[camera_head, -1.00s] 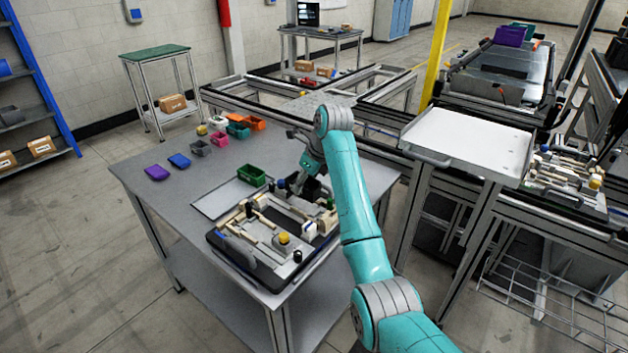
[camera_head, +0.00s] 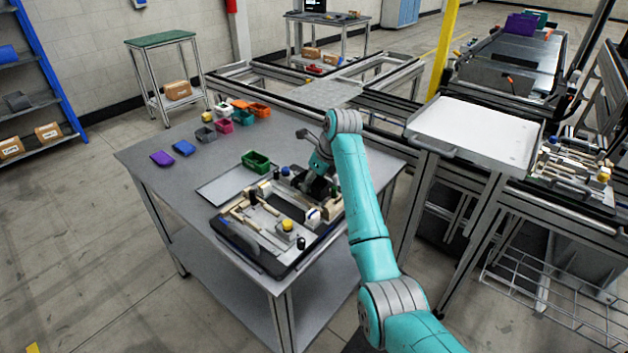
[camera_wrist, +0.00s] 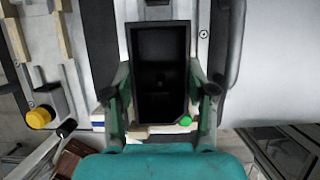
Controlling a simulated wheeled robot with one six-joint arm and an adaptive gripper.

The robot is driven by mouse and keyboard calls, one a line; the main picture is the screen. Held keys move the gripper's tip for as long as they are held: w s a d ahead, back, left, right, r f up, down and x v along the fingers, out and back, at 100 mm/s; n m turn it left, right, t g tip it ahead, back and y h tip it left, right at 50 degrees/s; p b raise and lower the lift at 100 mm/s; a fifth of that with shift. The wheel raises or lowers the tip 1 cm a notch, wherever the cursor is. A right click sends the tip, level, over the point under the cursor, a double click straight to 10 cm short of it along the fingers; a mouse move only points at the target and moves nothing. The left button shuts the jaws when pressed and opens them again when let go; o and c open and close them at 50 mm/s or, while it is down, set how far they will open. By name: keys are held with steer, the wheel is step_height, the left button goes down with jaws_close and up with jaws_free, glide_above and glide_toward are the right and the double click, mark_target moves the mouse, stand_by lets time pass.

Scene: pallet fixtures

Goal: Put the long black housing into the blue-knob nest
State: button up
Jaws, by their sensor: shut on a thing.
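My gripper (camera_wrist: 160,90) has one finger on each side of the long black housing (camera_wrist: 160,70) and is shut on it. The housing looks like an open box, its long side running up the wrist view. In the head view my gripper (camera_head: 314,186) is low over the far right part of the pallet fixture (camera_head: 262,262), and I cannot make out the housing clearly there. The blue knob (camera_head: 285,171) stands at the fixture's far side, just left of my gripper. I cannot see it in the wrist view. Whether the housing touches the fixture is unclear.
A yellow knob (camera_head: 287,225) is at the fixture's near side; it also shows in the wrist view (camera_wrist: 38,118). A green bin (camera_head: 256,161) stands behind the fixture. Several small coloured bins stand farther back. The table's left front is clear. A raised white tray (camera_head: 472,135) is at right.

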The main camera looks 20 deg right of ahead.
steer(key=shift+s+f, duration=0.1)
steer(key=shift+f, duration=0.95)
stand_by(0.4)
steer(key=o, duration=1.3)
steer(key=shift+r, duration=0.1)
steer(key=v, duration=1.1)
steer(key=shift+s+r, duration=0.1)
steer(key=shift+r, duration=0.3)
steer(key=shift+d, duration=0.1)
